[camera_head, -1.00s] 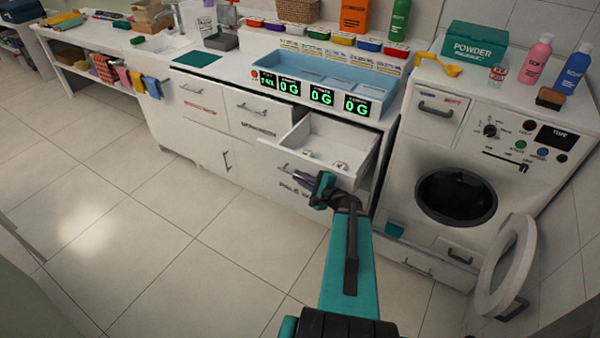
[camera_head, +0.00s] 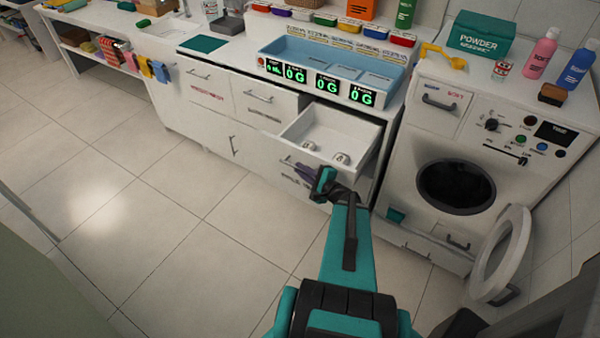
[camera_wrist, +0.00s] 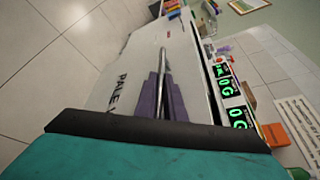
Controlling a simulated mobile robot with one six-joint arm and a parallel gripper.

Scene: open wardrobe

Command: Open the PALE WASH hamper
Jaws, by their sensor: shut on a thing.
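The PALE WASH hamper (camera_head: 352,135) is a white drawer under the counter, pulled well out. Two small pale round things (camera_head: 340,157) lie on its floor. In the wrist view its front (camera_wrist: 128,62) carries the lettering "PALE W", the remainder hidden by my wrist. A grey bar handle (camera_wrist: 162,58) runs along this front. My gripper (camera_wrist: 165,92), with purple fingers, is shut on the handle, one finger on each side. In the head view my gripper (camera_head: 303,170) is at the drawer front, and my forearm hides part of the area below.
Two shut drawers (camera_head: 207,82) (camera_head: 262,100) are to the left. The washing machine (camera_head: 415,135) stands to the right, its round door (camera_head: 503,250) swung open. A blue tray (camera_head: 335,62) and scale displays are above. The floor (camera_head: 150,220) at left is clear.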

